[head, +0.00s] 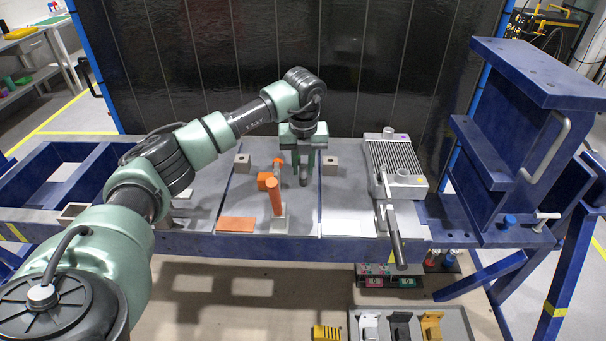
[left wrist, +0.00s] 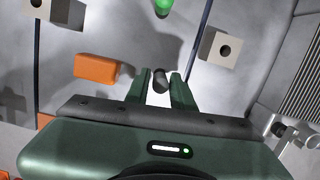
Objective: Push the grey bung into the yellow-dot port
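The grey bung (left wrist: 161,79) is a short dark cylinder between the fingertips of my left gripper in the left wrist view. In the head view my left gripper (head: 303,168) points down over the middle panel of the bench, with the bung between its fingers; the fingers look closed on its sides. The finned grey unit (head: 395,153) stands on the right of the bench, apart from the gripper. A small yellow dot (head: 403,172) shows on its near end by a port; the port's opening is too small to make out. My right gripper is not in view.
Two grey blocks with holes stand left (head: 242,163) and right (head: 330,165) of the gripper. An orange block (left wrist: 97,69) and an upright orange handle (head: 276,196) are close by. A long lever (head: 393,230) juts forward from the finned unit. A blue steel frame (head: 500,150) stands at the right.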

